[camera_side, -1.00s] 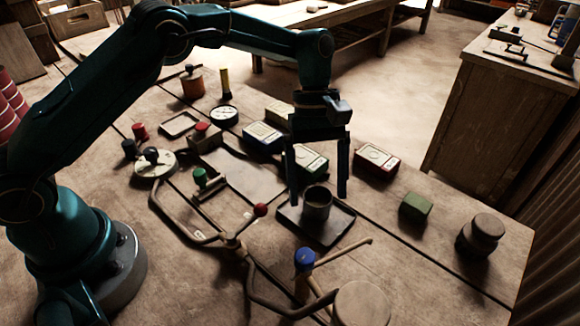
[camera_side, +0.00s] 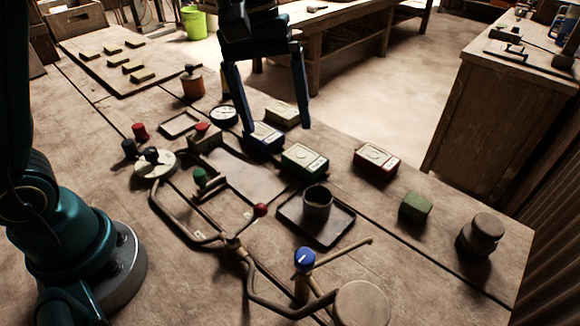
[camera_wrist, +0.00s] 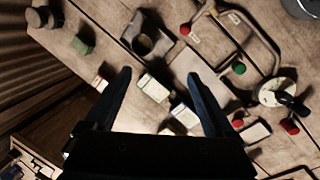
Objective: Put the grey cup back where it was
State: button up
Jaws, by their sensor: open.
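The grey cup (camera_side: 317,202) stands upright on a dark square tray (camera_side: 338,226) near the middle right of the table in the side view. In the wrist view the cup (camera_wrist: 143,43) shows at the top, on its tray (camera_wrist: 166,46). My gripper (camera_side: 276,130) is open and empty. It hangs up and to the left of the cup in the side view, clear of it. In the wrist view the two fingers (camera_wrist: 160,72) are spread wide, with small boxes showing between and beyond them.
Several boxes, including a green-labelled one (camera_side: 305,158) and a red one (camera_side: 376,162), line the table's far side. A bent-rod press frame with a red knob (camera_side: 261,210) and a blue-topped post (camera_side: 304,260) stand near the tray. A second, empty tray (camera_side: 180,124) lies farther left.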

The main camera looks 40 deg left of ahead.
jog(key=s+a+m+t+y, duration=0.1)
jog(key=s+a+m+t, duration=0.1)
jog(key=s, duration=0.4)
jog(key=s+a+f+m+t+y, duration=0.1)
jog(key=s+a+m+t, duration=0.2)
jog(key=s, duration=0.4)
jog(key=shift+s+a+m, duration=0.25)
jog(key=shift+a+m, duration=0.35)
jog(key=shift+m, duration=0.4)
